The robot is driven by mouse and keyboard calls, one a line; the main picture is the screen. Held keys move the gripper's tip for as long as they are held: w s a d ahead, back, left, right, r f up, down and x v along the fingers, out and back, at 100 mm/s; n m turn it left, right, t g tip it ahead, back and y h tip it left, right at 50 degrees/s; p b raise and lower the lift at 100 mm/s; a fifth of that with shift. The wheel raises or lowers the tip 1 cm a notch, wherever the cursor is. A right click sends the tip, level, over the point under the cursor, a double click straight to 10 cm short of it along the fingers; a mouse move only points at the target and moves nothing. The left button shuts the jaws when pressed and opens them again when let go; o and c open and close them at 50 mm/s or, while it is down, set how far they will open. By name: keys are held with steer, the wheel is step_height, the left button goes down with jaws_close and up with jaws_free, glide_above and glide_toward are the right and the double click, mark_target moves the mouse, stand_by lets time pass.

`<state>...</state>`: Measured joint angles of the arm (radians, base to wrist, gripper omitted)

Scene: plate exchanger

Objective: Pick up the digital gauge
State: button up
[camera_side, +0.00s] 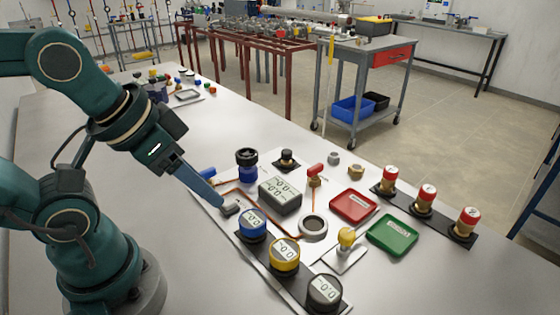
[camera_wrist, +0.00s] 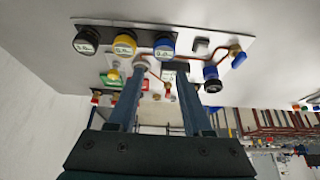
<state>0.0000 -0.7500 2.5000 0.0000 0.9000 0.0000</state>
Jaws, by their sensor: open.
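A grey box-shaped gauge with two digital readouts (camera_side: 280,195) sits on the white panel in the side view. Part of it shows between my fingers in the wrist view (camera_wrist: 168,75), the rest hidden. Three round gauges with digital faces stand in a row on a dark strip: a blue one (camera_side: 252,225), a yellow one (camera_side: 284,256) and a dark grey one (camera_side: 324,293). They also show at the top of the wrist view. My gripper (camera_side: 220,208) is open and empty, left of the box-shaped gauge and near a small grey block (camera_side: 231,208).
A black knob (camera_side: 247,160), a red-handled valve (camera_side: 315,173), a metal ring (camera_side: 313,227) and a yellow-knobbed switch (camera_side: 346,239) stand around the gauges. Red (camera_side: 353,205) and green (camera_side: 392,235) trays lie right. Red-capped cylinders stand on a dark strip (camera_side: 400,205). The bench front is clear.

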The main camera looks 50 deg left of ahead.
steer(key=o, duration=0.8)
steer(key=shift+c, duration=0.2)
steer(key=shift+w, duration=0.1)
